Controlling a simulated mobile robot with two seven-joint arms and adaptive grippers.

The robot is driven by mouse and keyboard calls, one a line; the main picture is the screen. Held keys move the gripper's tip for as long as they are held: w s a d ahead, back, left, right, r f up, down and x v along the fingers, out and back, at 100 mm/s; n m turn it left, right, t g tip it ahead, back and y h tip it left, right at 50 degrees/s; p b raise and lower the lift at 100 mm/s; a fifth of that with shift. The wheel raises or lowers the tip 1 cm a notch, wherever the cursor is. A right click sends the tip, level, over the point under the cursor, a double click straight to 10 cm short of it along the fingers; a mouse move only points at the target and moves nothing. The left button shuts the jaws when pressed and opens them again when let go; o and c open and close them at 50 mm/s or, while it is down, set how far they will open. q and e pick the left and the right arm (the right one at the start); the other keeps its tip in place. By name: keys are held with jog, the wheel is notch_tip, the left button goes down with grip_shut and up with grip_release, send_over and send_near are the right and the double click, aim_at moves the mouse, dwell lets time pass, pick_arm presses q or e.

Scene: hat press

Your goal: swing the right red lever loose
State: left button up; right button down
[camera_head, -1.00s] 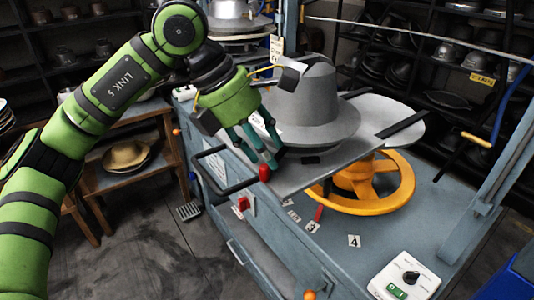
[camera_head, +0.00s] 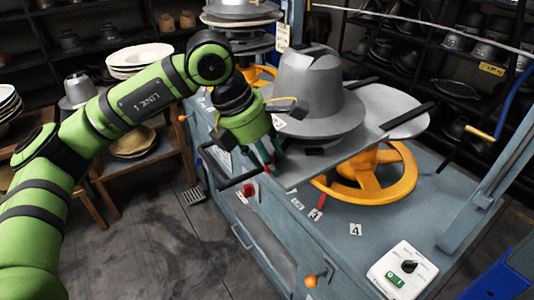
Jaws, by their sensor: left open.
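My left gripper (camera_head: 266,157) is open, its teal fingers pointing down at the front left edge of the grey plate (camera_head: 315,165). A small red lever end (camera_head: 268,169) shows at the fingertips; whether they touch it is hard to tell. Another short red lever (camera_head: 317,214) lies further right, below the yellow handwheel (camera_head: 364,180) and beside the number labels, apart from the gripper. The grey metal hat form (camera_head: 308,95) stands on the plate. My right gripper is not in view.
A black bar handle (camera_head: 228,179) juts from the machine's front, close below my left gripper. A red switch (camera_head: 249,190) sits on the front face. A white control box (camera_head: 402,270) stands at the lower right. The floor at lower left is clear.

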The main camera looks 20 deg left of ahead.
pick_arm(q)
grip_shut()
jog(key=shift+d+f+n+b, duration=0.2)
jog(key=shift+n+b, duration=0.3)
jog(key=shift+b, duration=0.3)
jog(key=n+b, duration=0.1)
jog(key=d+n+t+y+b, duration=0.1)
jog(key=b, duration=0.1)
jog(key=n+b, duration=0.1)
jog(key=n, duration=0.1)
jog(key=shift+d+f+y, duration=0.1)
jog(key=shift+d+y, duration=0.2)
jog(key=n+b, duration=0.1)
jog(key=d+n+y+b, duration=0.1)
jog(key=n, duration=0.1)
jog(key=n+t+b, duration=0.1)
jog(key=b, duration=0.1)
jog(key=shift+w+d+y, duration=0.25)
jog(key=shift+d+y, duration=0.05)
jog(key=shift+w+d+r+n+y+b, duration=0.15)
jog(key=shift+n+y+b, duration=0.2)
jog(key=shift+n, duration=0.45)
jog(key=shift+w+d+r+n+y+b, duration=0.15)
jog(key=shift+n+b, duration=0.3)
jog(key=shift+n, duration=0.35)
